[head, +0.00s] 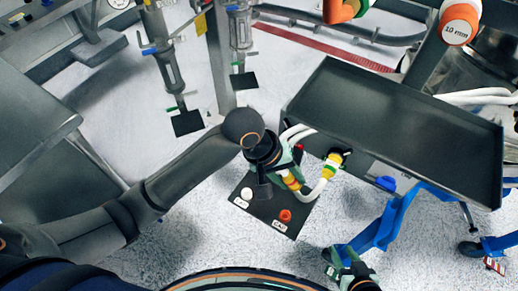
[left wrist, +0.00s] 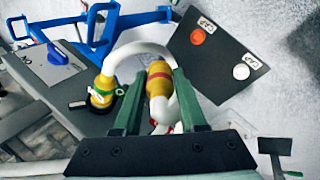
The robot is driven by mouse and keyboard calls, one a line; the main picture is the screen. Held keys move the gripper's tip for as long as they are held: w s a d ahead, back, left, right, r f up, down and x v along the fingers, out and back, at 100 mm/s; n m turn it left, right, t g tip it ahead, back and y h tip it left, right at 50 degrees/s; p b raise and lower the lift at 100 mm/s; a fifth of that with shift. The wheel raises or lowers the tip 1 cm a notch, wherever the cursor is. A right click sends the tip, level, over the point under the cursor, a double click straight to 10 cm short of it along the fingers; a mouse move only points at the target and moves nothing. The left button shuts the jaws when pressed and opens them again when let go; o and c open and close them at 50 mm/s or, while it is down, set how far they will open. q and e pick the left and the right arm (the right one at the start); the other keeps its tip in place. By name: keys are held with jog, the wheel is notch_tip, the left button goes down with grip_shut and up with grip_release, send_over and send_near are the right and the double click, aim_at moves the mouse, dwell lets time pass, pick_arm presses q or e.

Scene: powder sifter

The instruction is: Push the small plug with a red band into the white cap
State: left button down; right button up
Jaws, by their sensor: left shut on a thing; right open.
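The small yellow plug with a red band (left wrist: 158,78) is between the green fingers of my left gripper (left wrist: 160,100), with a white hose attached. In the head view, the plug (head: 292,181) shows beside my left gripper (head: 283,170), above a dark panel (head: 262,217). The white cap (head: 246,193) is on the panel's left side; it also shows in the left wrist view (left wrist: 241,72), apart from the plug. An orange-red cap (head: 285,215) is on the same panel. My right gripper (head: 346,264) is open and empty, low in the head view.
A second yellow plug with a green band (head: 333,161) sits at the side of a large dark tray (head: 400,125), joined by the white hose. A blue frame (head: 385,228) stands right of the panel. A metal post (head: 220,60) stands behind my left arm.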

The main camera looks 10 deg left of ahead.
aim_at(290, 188)
pick_arm(q)
jog(key=f+m, duration=0.1)
jog(key=f+m+g+y+p, duration=0.1)
jog(key=f, duration=0.1)
jog(key=shift+s+d+f+y, duration=0.15)
jog(key=shift+s+d+y, duration=0.05)
jog(key=shift+y, duration=0.1)
jog(key=w+a+f+m+y+p, duration=0.1)
jog(key=w+a+f+m+y, duration=0.15)
jog(key=a, duration=0.35)
jog(key=w+a+f+m+y+p, duration=0.1)
jog(key=w+a+f+m, duration=0.15)
jog(key=a, duration=0.35)
jog(key=f+b, duration=0.4)
jog(key=b, duration=0.1)
jog(key=f+b, duration=0.2)
jog(key=shift+s+a+f+b, duration=0.1)
jog(key=shift+s+f+b, duration=0.15)
jog(key=shift+s+b, duration=0.1)
jog(key=shift+f, duration=0.45)
jog(key=shift+p, duration=0.4)
jog(key=shift+p, duration=0.3)
